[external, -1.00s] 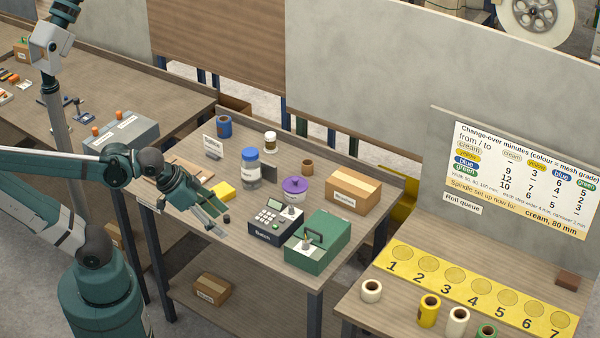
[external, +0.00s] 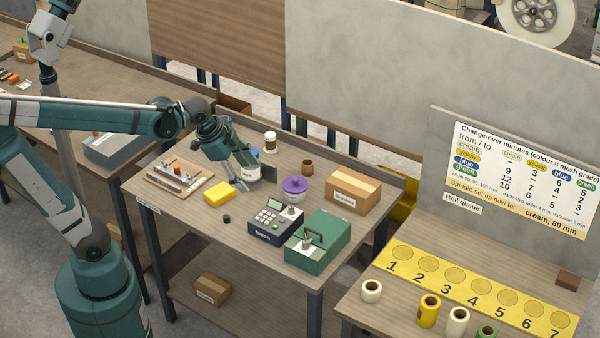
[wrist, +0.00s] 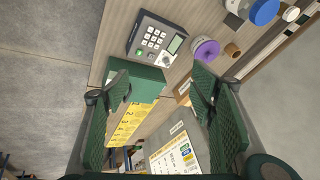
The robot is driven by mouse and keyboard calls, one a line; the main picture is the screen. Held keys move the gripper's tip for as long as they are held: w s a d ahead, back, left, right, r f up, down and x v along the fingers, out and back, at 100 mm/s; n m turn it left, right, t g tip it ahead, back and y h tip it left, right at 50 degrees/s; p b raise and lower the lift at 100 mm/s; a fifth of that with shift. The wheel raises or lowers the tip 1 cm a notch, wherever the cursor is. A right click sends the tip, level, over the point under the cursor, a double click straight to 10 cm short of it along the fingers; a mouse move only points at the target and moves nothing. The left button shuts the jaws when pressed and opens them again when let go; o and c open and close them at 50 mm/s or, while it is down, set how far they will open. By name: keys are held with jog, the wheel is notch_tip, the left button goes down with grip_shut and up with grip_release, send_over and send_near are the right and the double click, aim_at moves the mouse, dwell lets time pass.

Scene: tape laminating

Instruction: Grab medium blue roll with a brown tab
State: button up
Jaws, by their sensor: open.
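My gripper (external: 246,176) is over the back middle of the centre bench, fingers angled down in front of the white jar (external: 252,183) with the blue lid. In the wrist view its two green fingers (wrist: 165,112) are spread apart with nothing held between them. No blue roll with a brown tab can be made out in the current views. The spot at the bench's back left where a blue roll stood is covered by my arm. The blue round thing in the wrist view is a jar lid (wrist: 264,11).
Near my gripper are a yellow block (external: 219,193), a purple-lidded tub (external: 294,189), a keypad box (external: 272,223), a green box (external: 318,239) and a carton (external: 353,190). The right bench has a numbered yellow strip (external: 470,295) and cream, yellow (external: 428,310) and green rolls.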

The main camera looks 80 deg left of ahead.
jog(key=w+a+r+m+g+p, duration=0.1)
jog(key=w+a+m+g+p, duration=0.35)
jog(key=a, duration=1.05)
jog(key=m+p, duration=0.3)
jog(key=m, duration=0.2)
send_near(227, 118)
jog(key=w+d+r, duration=0.1)
jog(key=w+d, duration=0.3)
jog(key=d, duration=0.4)
jog(key=w+d+r, duration=0.2)
jog(key=w+d, duration=0.2)
jog(key=d, duration=0.4)
jog(key=s+a+f+m+p, duration=0.1)
jog(key=s+a+f, duration=0.2)
jog(key=a, duration=0.4)
jog(key=s+a+f+m+h+p, duration=0.1)
jog(key=s+a+f, duration=0.3)
jog(key=a+f, duration=0.2)
jog(key=shift+s+a+g, duration=0.25)
jog(key=shift+a+g, duration=0.1)
jog(key=shift+a, duration=0.6)
jog(key=shift+f, duration=1.2)
jog(key=shift+f, duration=0.15)
jog(key=shift+f, duration=2.45)
